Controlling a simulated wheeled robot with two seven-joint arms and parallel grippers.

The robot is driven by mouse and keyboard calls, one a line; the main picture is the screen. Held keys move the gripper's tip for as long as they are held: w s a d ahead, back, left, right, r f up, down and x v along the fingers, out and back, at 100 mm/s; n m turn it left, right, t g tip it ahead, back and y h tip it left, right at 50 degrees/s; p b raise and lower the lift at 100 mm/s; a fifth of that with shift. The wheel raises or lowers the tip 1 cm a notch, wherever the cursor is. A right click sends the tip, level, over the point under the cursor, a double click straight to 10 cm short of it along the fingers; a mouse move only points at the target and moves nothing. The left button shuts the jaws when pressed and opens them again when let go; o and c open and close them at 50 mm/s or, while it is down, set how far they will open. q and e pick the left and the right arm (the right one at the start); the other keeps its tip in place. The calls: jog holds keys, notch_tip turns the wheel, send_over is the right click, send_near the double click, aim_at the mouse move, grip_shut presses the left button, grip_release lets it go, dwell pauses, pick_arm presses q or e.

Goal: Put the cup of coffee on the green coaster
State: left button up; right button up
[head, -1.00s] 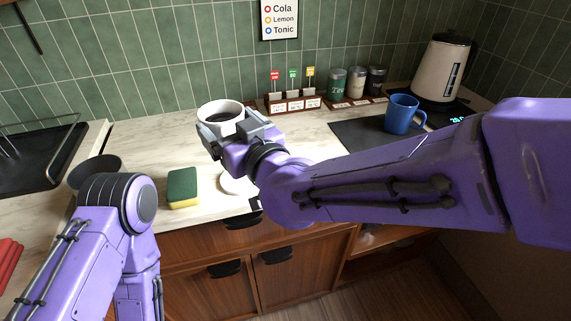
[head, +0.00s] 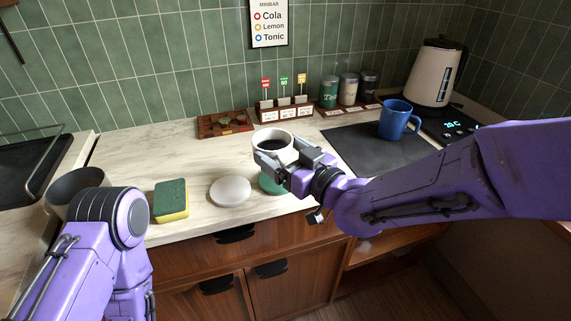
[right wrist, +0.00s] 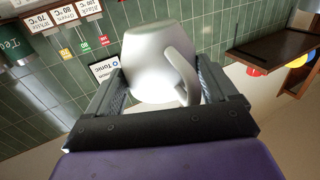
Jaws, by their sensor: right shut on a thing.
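A white cup of dark coffee (head: 275,147) is held upright in my right gripper (head: 282,162). The right wrist view shows the cup (right wrist: 155,62) between the two fingers of the right gripper (right wrist: 158,95), its handle towards the right finger. The green coaster (head: 270,183) shows in the head view just below the cup, partly hidden by the cup and gripper. The cup appears to be above the coaster; the gap between them cannot be told. My left arm is at the lower left, and its gripper is out of view.
A white round disc (head: 230,191) lies left of the coaster, with a green and yellow sponge (head: 171,201) further left. A dark bowl (head: 78,188) is beside my left arm. A blue mug (head: 396,118) stands on a dark mat (head: 350,146) near the kettle (head: 436,75).

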jog(key=f, duration=0.3)
jog(key=shift+d, duration=0.35)
jog(key=shift+w+f, duration=0.15)
jog(key=shift+f, duration=0.25)
